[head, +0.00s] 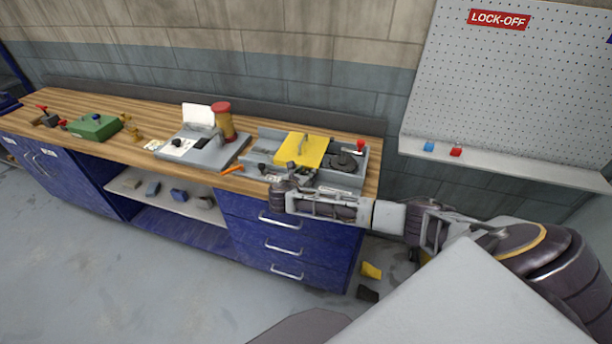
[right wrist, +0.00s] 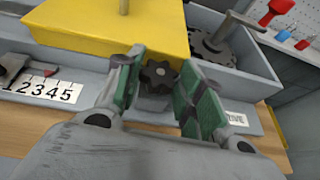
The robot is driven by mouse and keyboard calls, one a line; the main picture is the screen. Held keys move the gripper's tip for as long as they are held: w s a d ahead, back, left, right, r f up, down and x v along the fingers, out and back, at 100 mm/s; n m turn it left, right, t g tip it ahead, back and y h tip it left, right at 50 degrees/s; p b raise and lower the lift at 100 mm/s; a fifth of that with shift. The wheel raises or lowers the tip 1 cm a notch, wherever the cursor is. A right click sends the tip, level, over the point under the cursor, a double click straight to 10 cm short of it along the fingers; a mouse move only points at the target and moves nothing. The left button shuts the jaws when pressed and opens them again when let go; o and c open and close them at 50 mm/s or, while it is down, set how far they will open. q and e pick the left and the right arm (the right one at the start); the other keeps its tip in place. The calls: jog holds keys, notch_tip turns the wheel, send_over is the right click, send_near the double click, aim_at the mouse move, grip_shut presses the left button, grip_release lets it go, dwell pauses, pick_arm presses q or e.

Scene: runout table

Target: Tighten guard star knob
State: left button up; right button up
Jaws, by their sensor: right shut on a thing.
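The black star knob (right wrist: 157,76) is at the front edge of the yellow guard (right wrist: 100,28) in the right wrist view. My right gripper (right wrist: 163,88) is shut on the knob, its green-padded fingers to either side. In the head view the yellow guard (head: 298,150) lies on the grey machine tray (head: 349,181) at the right end of the bench. My right gripper (head: 275,187) is at the front of this tray, and the knob is too small or hidden to make out there. My left gripper is not in view.
A toothed black disc (right wrist: 225,40) with a lever sits right of the guard. A number strip (right wrist: 42,91) is on the left. A grey machine (head: 226,157) with a red-topped cylinder stands left on the wooden bench (head: 75,125). An orange tool (head: 231,170) lies at the bench's front edge.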

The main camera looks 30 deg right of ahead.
jog(key=shift+w+r+m+g+h, duration=0.1)
jog(key=shift+w+m+g+h, duration=0.05)
jog(key=shift+m+g+h, duration=0.2)
jog(key=shift+w+m+g+h, duration=0.1)
jog(key=shift+m+g+h, duration=0.15)
jog(key=shift+m+g, duration=0.35)
jog(key=shift+m+g+h, duration=0.3)
jog(key=shift+m+g, duration=0.25)
jog(key=shift+g, duration=0.1)
jog(key=o, duration=1)
jog(key=shift+a, duration=0.1)
jog(key=shift+a, duration=0.15)
